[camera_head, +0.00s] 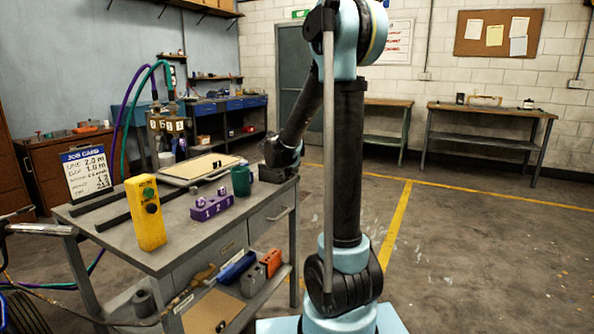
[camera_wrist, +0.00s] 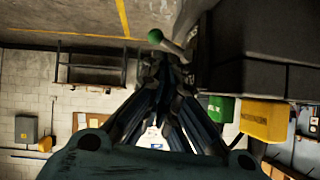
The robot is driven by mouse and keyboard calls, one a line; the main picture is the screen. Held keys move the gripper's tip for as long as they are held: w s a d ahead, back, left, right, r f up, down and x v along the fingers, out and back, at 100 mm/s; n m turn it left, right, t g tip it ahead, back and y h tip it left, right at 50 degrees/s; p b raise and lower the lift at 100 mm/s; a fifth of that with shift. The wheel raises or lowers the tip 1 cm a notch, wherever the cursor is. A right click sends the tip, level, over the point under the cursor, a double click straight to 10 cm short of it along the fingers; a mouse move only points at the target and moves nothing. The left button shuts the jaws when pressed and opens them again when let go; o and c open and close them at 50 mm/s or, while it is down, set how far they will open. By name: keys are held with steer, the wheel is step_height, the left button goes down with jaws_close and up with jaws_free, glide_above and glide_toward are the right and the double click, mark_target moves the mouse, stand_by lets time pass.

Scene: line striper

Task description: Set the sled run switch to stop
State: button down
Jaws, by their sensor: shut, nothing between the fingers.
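My gripper (camera_wrist: 168,62) is shut and empty in the wrist view, which shows the room upside down. A grey lever with a round green knob (camera_wrist: 156,36) shows just beyond its fingertips. I cannot tell if they touch, or whether this lever is the sled run switch. In the head view my gripper end (camera_head: 281,160) is at the right end of the bench, with its fingers not clear. A yellow control box (camera_head: 148,220) with a green button and a dark round control stands on the bench; it also shows in the wrist view (camera_wrist: 265,121). Its lettering is too small to read.
The floor (camera_head: 460,260) to the right is clear.

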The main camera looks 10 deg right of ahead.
steer(key=shift+w+a, duration=0.1)
stand_by(0.3)
steer(key=d+r+v, duration=0.2)
steer(key=v, duration=1)
steer(key=shift+a+r, duration=0.2)
steer(key=s+d+f+n+g+y, duration=0.1)
steer(key=s+d+f+n+g, duration=0.15)
steer(key=s+f, duration=0.45)
steer(key=s+d+f+n+g+y, duration=0.1)
steer(key=s+d+f, duration=0.15)
steer(key=s, duration=0.85)
steer(key=s+d+f+n+g+y, duration=0.1)
steer(key=s+d+f+n+g, duration=0.2)
steer(key=s, duration=0.5)
steer(key=s+a+f+n+y, duration=0.2)
steer(key=s+a+f+y, duration=0.1)
steer(key=s+f, duration=0.4)
steer(key=s, duration=0.3)
steer(key=shift+a+f+g, duration=0.35)
steer(key=shift+f, duration=0.05)
